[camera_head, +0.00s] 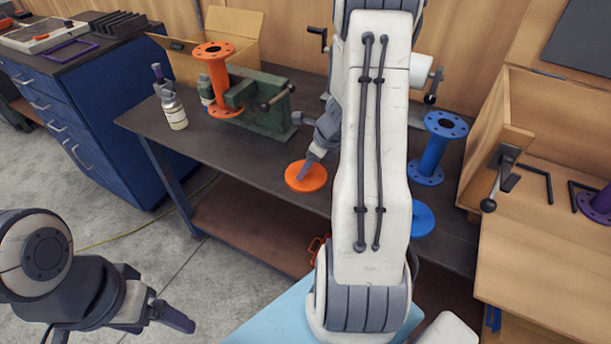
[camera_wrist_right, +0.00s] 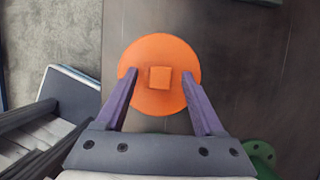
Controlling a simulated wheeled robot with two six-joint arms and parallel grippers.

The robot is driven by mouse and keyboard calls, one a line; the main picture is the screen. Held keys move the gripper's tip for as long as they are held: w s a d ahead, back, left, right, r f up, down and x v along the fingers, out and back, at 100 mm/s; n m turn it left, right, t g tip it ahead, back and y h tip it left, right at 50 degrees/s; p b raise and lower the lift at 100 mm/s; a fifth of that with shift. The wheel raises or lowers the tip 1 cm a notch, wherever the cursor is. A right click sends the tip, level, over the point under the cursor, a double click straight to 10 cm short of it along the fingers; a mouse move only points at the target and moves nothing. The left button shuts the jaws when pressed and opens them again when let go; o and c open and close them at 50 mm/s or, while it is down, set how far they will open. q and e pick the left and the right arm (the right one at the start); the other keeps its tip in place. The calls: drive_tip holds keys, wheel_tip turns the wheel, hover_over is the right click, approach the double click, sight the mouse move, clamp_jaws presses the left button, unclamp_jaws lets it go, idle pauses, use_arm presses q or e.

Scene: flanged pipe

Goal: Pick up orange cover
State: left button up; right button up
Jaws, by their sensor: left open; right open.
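The orange cover (camera_head: 300,182) is a flat round disc lying on the dark workbench near its front edge. In the right wrist view the cover (camera_wrist_right: 158,103) shows a small square knob at its middle. My right gripper (camera_wrist_right: 158,76) is open, its two purple fingers over the disc on either side of the knob and apart from it. In the head view my right gripper (camera_head: 308,167) points down at the cover; its height above it is hard to tell. My left gripper (camera_head: 175,316) is away from the bench at the lower left and appears empty.
An orange flanged pipe (camera_head: 218,82) stands at a green vise (camera_head: 262,118), with a bottle (camera_head: 172,108) to its left. A blue flanged pipe (camera_head: 433,152) and blue disc (camera_head: 422,218) are right of my right arm. A wooden box (camera_head: 490,140) bounds the right.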

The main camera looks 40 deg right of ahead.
clamp_jaws()
